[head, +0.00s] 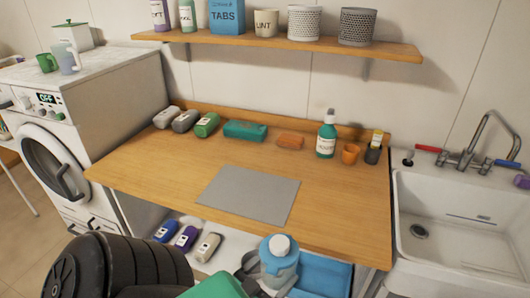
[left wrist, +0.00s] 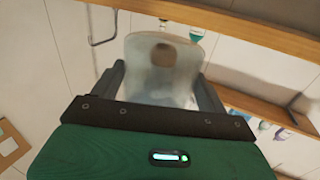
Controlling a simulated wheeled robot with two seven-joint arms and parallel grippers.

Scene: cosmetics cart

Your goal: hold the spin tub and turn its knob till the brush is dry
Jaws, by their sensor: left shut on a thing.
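The spin tub (head: 277,265), blue with a pale round knob (head: 280,244) on top, is at the bottom of the head view, in front of the cart's front edge. My left gripper (head: 264,274), green with dark fingers, is shut on it. In the left wrist view the tub (left wrist: 160,88) looks cloudy and translucent between the two fingers, with a brownish round patch on it. The brush cannot be made out, so I cannot tell whether it is inside. My right gripper is not in view.
A grey mat (head: 248,195) lies on the wooden top (head: 140,172). A blue tray (head: 322,280) is below, behind the tub. A sink (head: 455,225) stands right, a washing machine (head: 95,95) left.

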